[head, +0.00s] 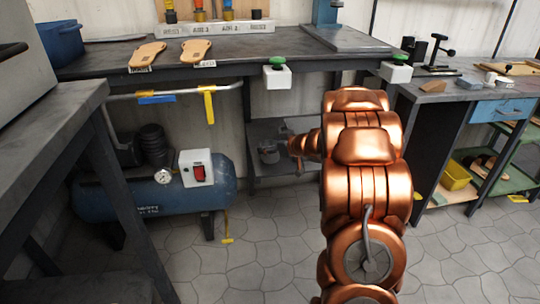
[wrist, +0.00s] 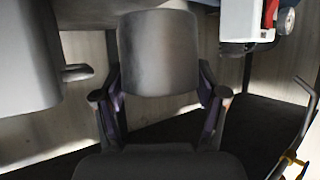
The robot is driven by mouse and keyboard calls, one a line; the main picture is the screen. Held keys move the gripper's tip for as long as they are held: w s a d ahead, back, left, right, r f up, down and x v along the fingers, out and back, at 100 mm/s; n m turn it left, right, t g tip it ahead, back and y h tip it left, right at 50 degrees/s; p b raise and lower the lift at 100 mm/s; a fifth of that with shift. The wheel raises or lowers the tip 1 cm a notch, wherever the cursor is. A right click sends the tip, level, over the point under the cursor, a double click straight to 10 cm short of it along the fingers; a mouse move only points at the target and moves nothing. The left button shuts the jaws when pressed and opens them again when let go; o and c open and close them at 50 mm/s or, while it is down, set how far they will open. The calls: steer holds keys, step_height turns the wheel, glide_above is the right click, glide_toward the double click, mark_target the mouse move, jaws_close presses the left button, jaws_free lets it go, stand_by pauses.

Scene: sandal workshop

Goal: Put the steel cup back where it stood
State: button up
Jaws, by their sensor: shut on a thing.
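The steel cup (wrist: 158,52) is a plain grey cylinder. In the wrist view it sits between the two fingers of my gripper (wrist: 160,94), which is shut on it. In the head view my copper arm reaches under the workbench, with my gripper (head: 281,141) at its far end and small. A small grey round shape there, probably the cup (head: 268,154), shows in front of the low shelf (head: 262,183). I cannot tell whether the cup touches a surface. Part of the gripper is hidden by the arm.
The workbench top (head: 105,62) with two sandal soles (head: 147,55) lies above my gripper. A blue compressor (head: 130,190) with a white switch box (head: 197,174) stands to the left. A large grey rounded body (wrist: 28,60) is left of the cup.

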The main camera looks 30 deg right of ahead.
steer(key=shift+w+d+f, duration=0.1)
steer(key=shift+w+d, duration=0.15)
steer(key=shift+w, duration=0.5)
step_height(320, 180, down, 4)
steer(key=b, duration=0.3)
steer(key=shift+r, duration=0.3)
steer(key=o, duration=1)
